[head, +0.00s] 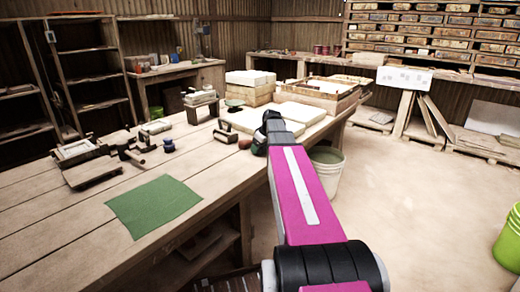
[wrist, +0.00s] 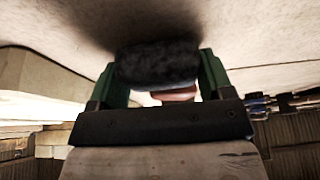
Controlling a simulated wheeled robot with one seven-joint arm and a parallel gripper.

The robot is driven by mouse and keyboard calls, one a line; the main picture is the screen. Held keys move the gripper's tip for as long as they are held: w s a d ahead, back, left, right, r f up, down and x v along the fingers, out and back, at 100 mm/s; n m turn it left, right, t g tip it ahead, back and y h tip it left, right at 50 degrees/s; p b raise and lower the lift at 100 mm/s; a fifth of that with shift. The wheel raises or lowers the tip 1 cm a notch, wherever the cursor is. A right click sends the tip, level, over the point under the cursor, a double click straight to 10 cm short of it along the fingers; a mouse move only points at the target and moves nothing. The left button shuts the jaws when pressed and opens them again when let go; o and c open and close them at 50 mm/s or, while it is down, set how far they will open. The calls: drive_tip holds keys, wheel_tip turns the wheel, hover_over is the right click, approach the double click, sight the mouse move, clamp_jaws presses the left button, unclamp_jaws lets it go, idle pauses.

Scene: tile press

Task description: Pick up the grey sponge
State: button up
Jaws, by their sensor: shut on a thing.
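The grey sponge (wrist: 158,62) is a dark, rough block with rounded ends in the wrist view. It sits between the two green fingers of my gripper (wrist: 158,78), which is shut on it. A soft shadow lies on the pale surface by the sponge; I cannot tell whether the sponge touches that surface. In the head view my gripper (head: 259,148) is at the right edge of the long wooden table (head: 60,235), beside the pale slabs. The sponge cannot be made out there, as my arm and gripper hide it.
A small reddish-brown thing (head: 244,144) is just left of my gripper. White slabs (head: 250,121) and a wooden crate (head: 322,93) are behind it. A bucket (head: 327,170) stands on the floor to the right. A green cloth (head: 155,205) and several tools lie left.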

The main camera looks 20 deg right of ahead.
drive_tip(key=r, duration=0.4)
drive_tip(key=shift+s+a, duration=0.15)
drive_tip(key=shift+s, duration=0.1)
drive_tip(key=s+a+r, duration=0.6)
drive_tip(key=s+a, duration=0.1)
drive_tip(key=a, duration=0.1)
drive_tip(key=shift+s+r, duration=0.3)
drive_tip(key=shift+a, duration=0.1)
drive_tip(key=shift+o, duration=1.2)
drive_tip(key=shift+c, duration=0.5)
